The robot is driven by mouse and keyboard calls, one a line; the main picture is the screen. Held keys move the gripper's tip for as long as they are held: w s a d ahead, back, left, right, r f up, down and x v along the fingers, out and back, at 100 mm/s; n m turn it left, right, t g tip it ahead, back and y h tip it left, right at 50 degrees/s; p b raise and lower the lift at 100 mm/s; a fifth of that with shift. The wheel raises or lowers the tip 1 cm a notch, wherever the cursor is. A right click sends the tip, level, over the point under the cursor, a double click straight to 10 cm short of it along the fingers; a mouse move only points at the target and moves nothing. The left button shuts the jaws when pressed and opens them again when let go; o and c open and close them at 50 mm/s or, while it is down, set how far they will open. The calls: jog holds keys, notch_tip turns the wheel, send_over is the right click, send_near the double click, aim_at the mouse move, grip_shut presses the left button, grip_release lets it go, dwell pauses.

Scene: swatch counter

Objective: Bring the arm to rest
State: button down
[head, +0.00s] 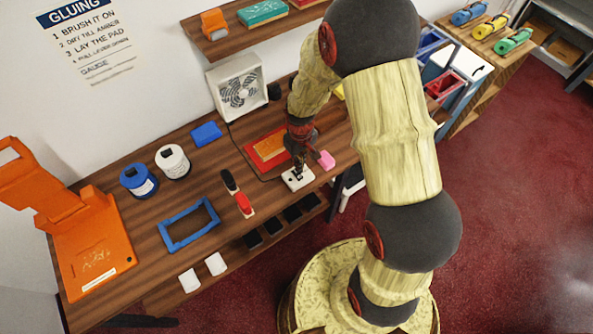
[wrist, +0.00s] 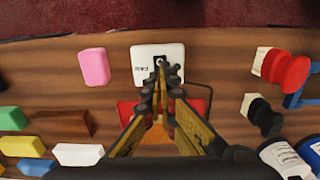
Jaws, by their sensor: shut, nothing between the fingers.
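My arm reaches over the wooden counter (head: 135,205) in the head view. My gripper (head: 299,168) is low over a small white block with a dark spot (head: 297,180), near the counter's front edge. In the wrist view my gripper (wrist: 161,66) is shut and empty. Its fingertips overlap the white block (wrist: 143,70) near a dark hole; I cannot tell whether they touch it. A pink block (head: 325,160) is just to the right of the gripper in the head view, and it is left of the fingers in the wrist view (wrist: 94,67).
A red tray (head: 251,155) with an orange pad lies behind the gripper. A fan (head: 238,90) stands at the back. A red-tipped brush (head: 243,203), a blue frame (head: 164,240) and jars (head: 173,161) are left. An orange press (head: 94,256) fills the far left.

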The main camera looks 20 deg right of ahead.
dwell(0.6)
jog(key=s+r+m+t+b, duration=0.3)
jog(key=s+r+t+b, duration=0.2)
jog(key=s+r+b, duration=0.7)
jog(key=s+r, duration=0.6)
jog(key=r, duration=0.6)
jog(key=shift+s+a+t, duration=0.25)
jog(key=shift+s+t, duration=0.05)
jog(key=shift+s, duration=0.1)
jog(key=shift+w, duration=0.1)
